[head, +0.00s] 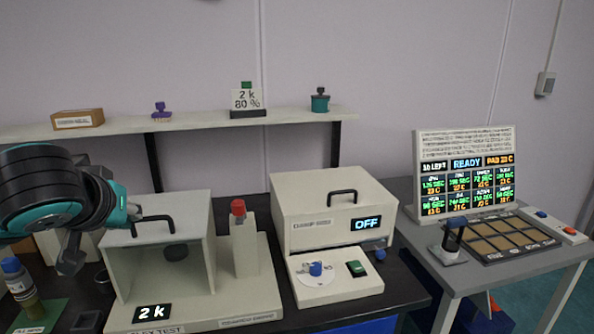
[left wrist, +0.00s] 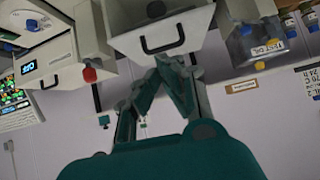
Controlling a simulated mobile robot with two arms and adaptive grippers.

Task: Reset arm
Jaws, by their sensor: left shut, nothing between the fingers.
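My left gripper (head: 70,262) is at the left of the head view, in front of the left side of a white box-shaped tester (head: 214,222). The gripper is shut and empty, pointing down. It also shows in the left wrist view (left wrist: 163,65), fingertips together just below the tester's black handle (left wrist: 163,43) in that picture. My right gripper is not in view.
A white unit (head: 335,215) reading "OFF" stands right of the tester. A panel (head: 466,175) reading "READY" stands on the right table. A bottle (head: 20,283) stands front left. A shelf (head: 215,122) with small items runs along the wall.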

